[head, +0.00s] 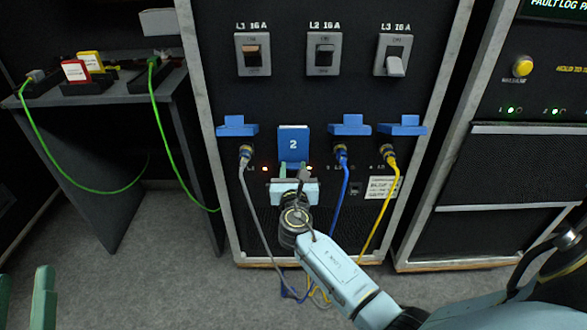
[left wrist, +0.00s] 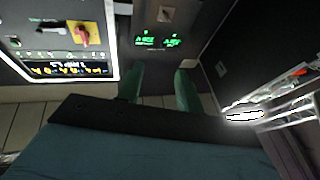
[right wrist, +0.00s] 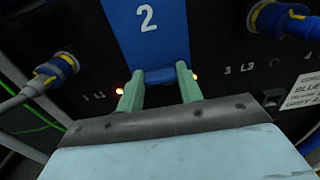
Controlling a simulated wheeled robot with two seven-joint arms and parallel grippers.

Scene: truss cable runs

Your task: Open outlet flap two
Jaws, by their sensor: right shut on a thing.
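Outlet flap two (head: 293,140) is a blue plate marked 2 on the dark rack front, hanging down flat over its outlet. Its number also shows in the right wrist view (right wrist: 150,40). My right gripper (head: 295,172) is at the flap's lower edge. In the right wrist view, its green fingers (right wrist: 160,85) are shut on the narrow blue lip at the flap's bottom. The outlet behind the flap is hidden. My left gripper (head: 38,295) is at the lower left of the head view, away from the rack; its fingers (left wrist: 158,88) stand apart and empty.
The neighbouring flaps stick out raised, with a grey cable (head: 246,155) to the left, a blue cable (head: 342,165) and yellow cable (head: 389,165) to the right. Three breakers (head: 323,54) sit above. A dark table (head: 105,95) stands left, another rack (head: 525,170) right.

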